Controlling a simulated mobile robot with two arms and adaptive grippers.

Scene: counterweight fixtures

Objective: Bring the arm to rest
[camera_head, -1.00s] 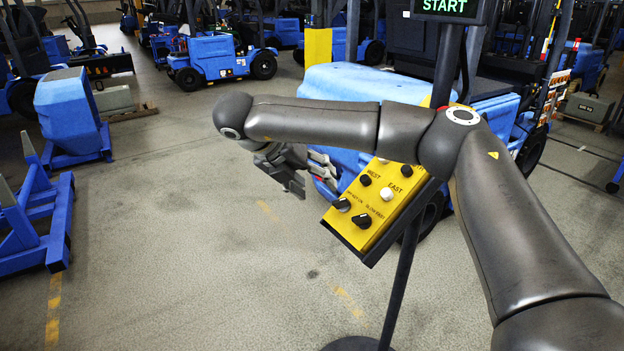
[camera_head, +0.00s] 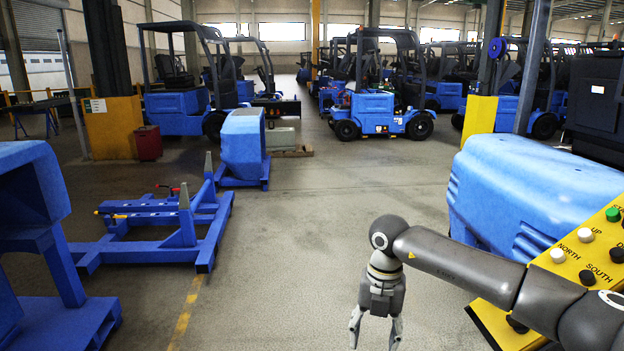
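My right arm comes in from the lower right, across the front of the yellow control panel (camera_head: 585,268). The panel's buttons and knobs carry labels such as NORTH and SOUTH. My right gripper (camera_head: 375,331) hangs from the wrist and points down over bare floor, left of the panel and clear of it. Its two fingers are spread with nothing between them. My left arm and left gripper are not in view.
A blue counterweight body (camera_head: 540,190) stands behind the panel. A blue fixture frame (camera_head: 150,225) lies at left, with a blue counterweight (camera_head: 243,140) beyond it. Several forklifts, including a blue one (camera_head: 377,108), stand at the back. The middle floor (camera_head: 300,230) is free.

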